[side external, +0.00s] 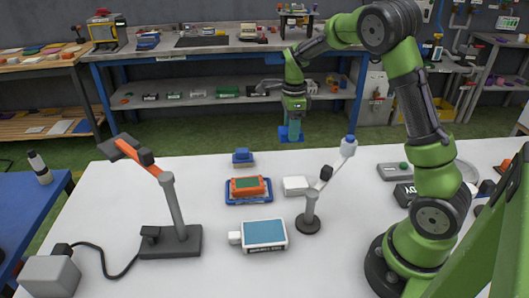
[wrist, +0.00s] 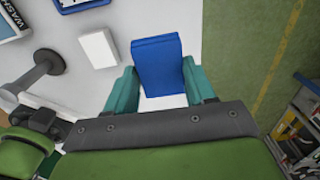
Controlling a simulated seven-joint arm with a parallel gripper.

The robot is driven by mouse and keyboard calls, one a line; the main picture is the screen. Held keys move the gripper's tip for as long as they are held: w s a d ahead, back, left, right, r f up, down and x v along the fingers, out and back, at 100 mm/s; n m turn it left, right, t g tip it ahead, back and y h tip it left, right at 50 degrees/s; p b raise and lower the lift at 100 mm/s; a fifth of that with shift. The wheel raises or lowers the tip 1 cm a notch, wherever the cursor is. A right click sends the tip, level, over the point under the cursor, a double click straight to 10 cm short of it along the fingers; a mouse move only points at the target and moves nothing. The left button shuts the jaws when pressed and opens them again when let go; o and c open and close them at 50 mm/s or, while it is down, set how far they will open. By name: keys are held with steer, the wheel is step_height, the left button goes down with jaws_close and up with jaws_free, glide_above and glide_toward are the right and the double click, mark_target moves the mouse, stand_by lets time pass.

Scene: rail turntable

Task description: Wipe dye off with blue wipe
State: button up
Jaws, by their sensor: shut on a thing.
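My gripper (side external: 291,127) is shut on a blue wipe (side external: 290,135), a flat-faced block, and holds it above the far edge of the white table. In the wrist view the wipe (wrist: 158,62) sits between my two teal fingers (wrist: 160,92), its broad face showing. A blue tray (side external: 235,200) holding an orange block with a green top (side external: 247,186) lies on the table, nearer the camera than my gripper. Another blue block (side external: 242,156) stands behind that tray. I cannot make out any dye.
A white block (side external: 295,185) lies right of the tray. A small jointed stand (side external: 310,212) and a white box with a blue panel (side external: 264,234) are in front. An orange-armed lamp (side external: 175,205) stands left. The table's far edge (side external: 190,157) is mostly clear.

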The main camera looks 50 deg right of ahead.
steer(key=a+r+n, duration=0.1)
steer(key=a+n, duration=0.1)
steer(key=a, duration=0.8)
steer(key=s+a, duration=0.4)
steer(key=a, duration=0.1)
steer(key=s+a+f+m, duration=0.1)
steer(key=s+a, duration=0.3)
steer(key=a, duration=0.2)
steer(key=s+a+f+m, duration=0.1)
steer(key=s+a, duration=0.3)
steer(key=a, duration=0.1)
steer(key=shift+a+f, duration=0.1)
steer(key=shift+a, duration=0.3)
steer(key=shift+w, duration=0.1)
steer(key=shift+f, duration=0.1)
steer(key=shift+f, duration=2.35)
steer(key=shift+f, duration=0.55)
